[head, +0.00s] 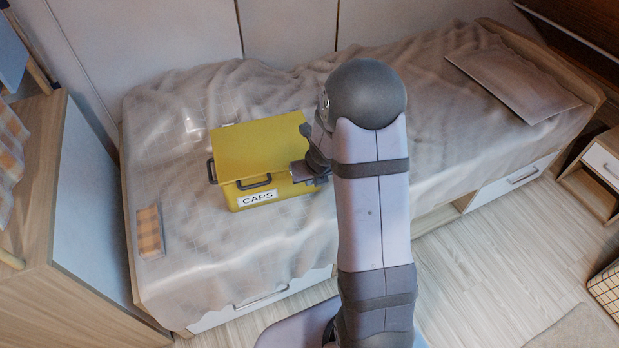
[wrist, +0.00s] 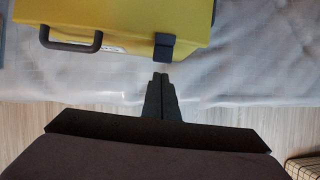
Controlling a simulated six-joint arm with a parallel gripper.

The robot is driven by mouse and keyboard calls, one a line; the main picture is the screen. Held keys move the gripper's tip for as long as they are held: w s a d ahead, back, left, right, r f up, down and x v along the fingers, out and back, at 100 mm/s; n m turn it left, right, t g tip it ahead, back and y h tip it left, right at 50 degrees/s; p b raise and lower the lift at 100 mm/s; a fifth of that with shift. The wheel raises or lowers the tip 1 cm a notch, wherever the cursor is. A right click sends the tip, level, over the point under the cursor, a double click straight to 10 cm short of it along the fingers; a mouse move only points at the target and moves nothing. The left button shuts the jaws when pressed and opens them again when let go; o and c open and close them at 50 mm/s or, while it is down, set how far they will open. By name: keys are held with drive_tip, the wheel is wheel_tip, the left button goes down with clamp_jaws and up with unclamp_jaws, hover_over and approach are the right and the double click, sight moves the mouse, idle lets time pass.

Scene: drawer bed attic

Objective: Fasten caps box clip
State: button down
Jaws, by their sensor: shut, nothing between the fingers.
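A yellow box (head: 262,148) with a white CAPS label (head: 258,198) sits on the bed, its lid lying down over it. A dark handle (head: 254,182) is on its front and another dark part is at its left side. In the wrist view the yellow box (wrist: 120,18) fills the top, with the handle (wrist: 70,40) at left and a small dark clip (wrist: 164,46) at its near right edge. I cannot tell whether the clip is latched. My gripper (wrist: 160,76) is shut and empty, its tips just short of the clip. In the head view my arm partly hides the box's right side.
The bed (head: 180,250) has a rumpled pale cover, with a flat grey panel (head: 512,82) at its far right and a small checked piece (head: 150,232) at left. A wooden cabinet (head: 60,230) stands at left. The cover in front of the box is clear.

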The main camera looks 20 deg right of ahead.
wheel_tip(320, 180, up, 10)
drive_tip(key=p, duration=0.9)
drive_tip(key=shift+f+p, duration=0.25)
drive_tip(key=shift+p, duration=0.15)
